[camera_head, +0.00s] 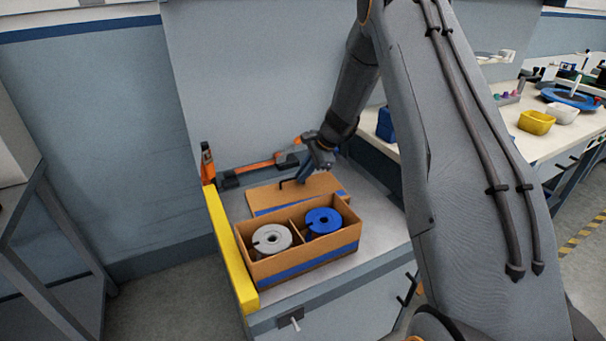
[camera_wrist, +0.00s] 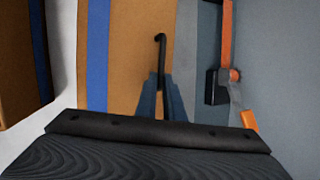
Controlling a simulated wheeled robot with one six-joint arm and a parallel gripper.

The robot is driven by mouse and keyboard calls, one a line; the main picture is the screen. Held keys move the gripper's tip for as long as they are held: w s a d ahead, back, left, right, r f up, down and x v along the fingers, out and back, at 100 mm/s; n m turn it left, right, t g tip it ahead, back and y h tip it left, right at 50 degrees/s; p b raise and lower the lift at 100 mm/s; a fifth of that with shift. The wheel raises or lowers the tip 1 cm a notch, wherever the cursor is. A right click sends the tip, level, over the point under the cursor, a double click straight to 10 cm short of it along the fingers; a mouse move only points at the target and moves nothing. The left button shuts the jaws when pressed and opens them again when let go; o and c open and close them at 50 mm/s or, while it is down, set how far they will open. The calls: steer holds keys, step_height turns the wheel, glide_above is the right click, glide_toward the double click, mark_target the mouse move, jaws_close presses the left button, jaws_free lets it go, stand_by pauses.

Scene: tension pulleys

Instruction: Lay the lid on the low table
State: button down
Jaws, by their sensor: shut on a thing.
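The lid (camera_head: 318,187) is a flat brown cardboard panel with a blue stripe and a black bent handle (camera_wrist: 160,46). It is level just behind the open box, at or close above the grey top of the low table (camera_head: 376,218); I cannot tell if it touches. My gripper (camera_head: 303,160) is above the lid, with its fingers shut on the handle. In the wrist view, the brown lid (camera_wrist: 125,60) fills the middle, and the handle runs between the blue-grey fingertips (camera_wrist: 160,95). The handle's lower part is hidden by the gripper.
The open cardboard box (camera_head: 305,267) in front of the lid holds a white pulley (camera_head: 272,238) and a blue pulley (camera_head: 323,221) in separate compartments. An orange and black tool (camera_head: 250,171) lies behind the lid. A yellow bar (camera_head: 233,252) edges the left side. The tabletop's right side is clear.

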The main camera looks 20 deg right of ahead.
steer(key=c, duration=1.9)
jaws_free()
steer(key=shift+f, duration=0.1)
steer(key=shift+o, duration=0.2)
